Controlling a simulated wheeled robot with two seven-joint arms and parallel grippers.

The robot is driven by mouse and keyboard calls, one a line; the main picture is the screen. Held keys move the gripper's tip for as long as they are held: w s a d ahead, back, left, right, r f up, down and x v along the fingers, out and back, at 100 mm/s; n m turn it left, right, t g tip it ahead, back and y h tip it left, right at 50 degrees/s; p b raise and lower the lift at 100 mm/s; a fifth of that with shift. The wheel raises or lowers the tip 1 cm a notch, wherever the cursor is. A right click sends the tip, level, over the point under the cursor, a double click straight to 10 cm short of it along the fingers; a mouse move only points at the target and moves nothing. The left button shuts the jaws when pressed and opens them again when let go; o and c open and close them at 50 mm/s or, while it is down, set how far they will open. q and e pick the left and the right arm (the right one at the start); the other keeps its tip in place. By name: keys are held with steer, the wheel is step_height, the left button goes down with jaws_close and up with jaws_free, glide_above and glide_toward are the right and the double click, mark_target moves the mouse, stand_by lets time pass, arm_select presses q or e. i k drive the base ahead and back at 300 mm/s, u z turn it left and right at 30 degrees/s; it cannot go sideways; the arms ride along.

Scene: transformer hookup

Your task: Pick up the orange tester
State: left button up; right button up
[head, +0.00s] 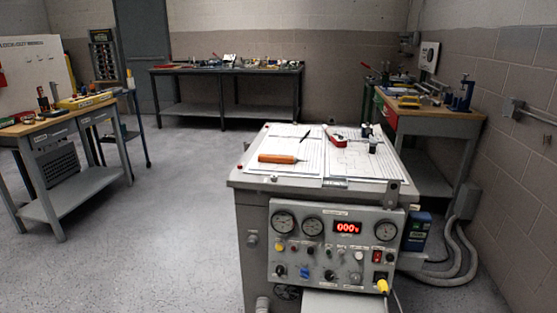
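An orange, elongated tool (278,159), which looks like the orange tester, lies flat on the papers on top of the grey test console (245,180), left of the middle. A thin, light extension seems to stick out from its right end. Neither of my grippers shows in the head view.
A red tool (336,139) and small dark parts (372,138) lie on the same console top. The console front carries gauges and a red display (347,227). Workbenches stand left (50,128), at the back (225,71) and right (465,116). Floor left of the console is clear.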

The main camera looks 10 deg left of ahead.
mark_target(273, 158)
steer(key=z, duration=0.1)
steer(key=k, duration=0.45)
steer(key=u, duration=1.3)
steer(key=i, duration=5.2)
steer(key=z, duration=4.45)
